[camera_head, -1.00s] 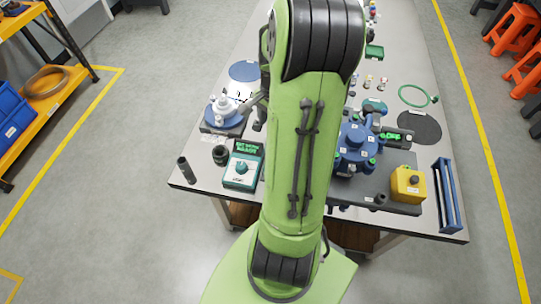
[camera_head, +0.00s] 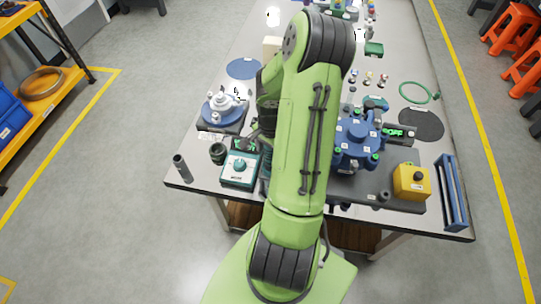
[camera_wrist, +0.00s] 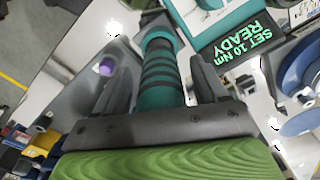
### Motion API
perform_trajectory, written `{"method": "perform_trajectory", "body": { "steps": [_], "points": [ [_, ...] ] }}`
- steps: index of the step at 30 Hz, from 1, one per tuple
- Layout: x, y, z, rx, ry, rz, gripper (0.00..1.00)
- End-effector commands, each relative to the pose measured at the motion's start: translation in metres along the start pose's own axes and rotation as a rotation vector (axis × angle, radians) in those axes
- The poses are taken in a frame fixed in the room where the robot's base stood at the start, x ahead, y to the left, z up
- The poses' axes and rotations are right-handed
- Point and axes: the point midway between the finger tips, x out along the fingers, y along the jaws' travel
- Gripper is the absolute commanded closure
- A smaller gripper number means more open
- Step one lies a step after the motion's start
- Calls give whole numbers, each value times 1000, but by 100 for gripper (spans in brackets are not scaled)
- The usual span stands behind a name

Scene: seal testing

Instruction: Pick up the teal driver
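The teal driver (camera_wrist: 159,72), with dark bands around its handle, shows in the wrist view between the two fingers of my gripper (camera_wrist: 163,48). One finger stands on each side of the handle. My gripper looks open around it, with a narrow gap on the right; contact on the left is hard to tell. The handle's near end is hidden by the gripper body. In the head view my arm hides the driver and the fingertips.
A teal torque box (camera_head: 239,170) stands close by, its display (camera_wrist: 243,50) reading "SET 10 Nm READY". A dark green cup (camera_head: 218,153) and dark cylinder (camera_head: 182,168) stand left. A blue round fixture (camera_head: 222,110) is behind; a blue pump housing (camera_head: 357,137) is right.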

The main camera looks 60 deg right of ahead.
Motion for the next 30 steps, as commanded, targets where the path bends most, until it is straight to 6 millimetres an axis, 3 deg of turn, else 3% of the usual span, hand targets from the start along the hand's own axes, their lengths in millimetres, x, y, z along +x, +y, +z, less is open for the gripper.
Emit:
{"method": "perform_trajectory", "body": {
  "steps": [2, 13, 21, 30],
  "points": [
    [0, 0, 0, 0, 0, 0, 39],
    [-1, 0, 0, -1, 0, 0, 94],
    [-8, -1, 0, -1, 2, -2, 94],
    [-79, -2, -1, -1, 6, -3, 100]
  ]
}}
